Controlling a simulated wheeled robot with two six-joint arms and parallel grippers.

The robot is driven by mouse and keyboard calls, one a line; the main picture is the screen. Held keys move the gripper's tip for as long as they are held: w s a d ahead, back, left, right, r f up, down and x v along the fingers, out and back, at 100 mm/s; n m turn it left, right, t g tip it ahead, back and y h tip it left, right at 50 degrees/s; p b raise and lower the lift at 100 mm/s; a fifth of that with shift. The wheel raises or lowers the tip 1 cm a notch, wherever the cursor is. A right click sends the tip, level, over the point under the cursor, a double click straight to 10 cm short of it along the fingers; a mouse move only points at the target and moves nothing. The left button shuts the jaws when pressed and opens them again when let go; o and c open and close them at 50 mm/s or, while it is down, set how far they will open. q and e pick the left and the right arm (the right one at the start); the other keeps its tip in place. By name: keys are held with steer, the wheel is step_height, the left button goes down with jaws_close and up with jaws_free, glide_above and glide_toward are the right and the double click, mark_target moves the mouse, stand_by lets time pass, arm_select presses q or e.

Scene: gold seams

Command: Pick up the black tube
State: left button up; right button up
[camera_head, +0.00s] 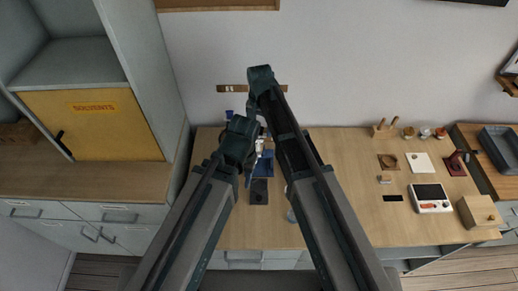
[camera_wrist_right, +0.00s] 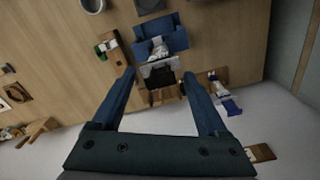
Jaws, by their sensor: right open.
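I cannot clearly make out the black tube in either view. A small dark item (camera_wrist_right: 160,70) lies in line between my right fingertips in the right wrist view, too small to name.
A dark square pad (camera_head: 259,192) lies in front of the blue stand. A small wooden rack (camera_wrist_right: 165,95) is close to the right fingers. A white scale (camera_head: 430,198) and a wooden box (camera_head: 480,212) stand at right. A yellow-door cabinet (camera_head: 93,125) stands at left.

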mark_target(260, 138)
arm_select(q)
steer(key=shift+f, duration=0.4)
arm_select(e)
steer(key=shift+f, duration=0.4)
step_height(260, 138, down, 6)
steer(key=b, duration=0.5)
steer(key=shift+r+b, duration=0.15)
steer(key=shift+b, duration=0.2)
arm_select(q)
step_height(260, 138, down, 6)
steer(key=shift+r, duration=0.25)
arm_select(e)
steer(key=shift+r, duration=0.1)
steer(key=c, duration=1.1)
steer(key=shift+c, duration=0.2)
arm_select(q)
steer(key=shift+r, duration=0.15)
arm_select(e)
steer(key=shift+r, duration=0.15)
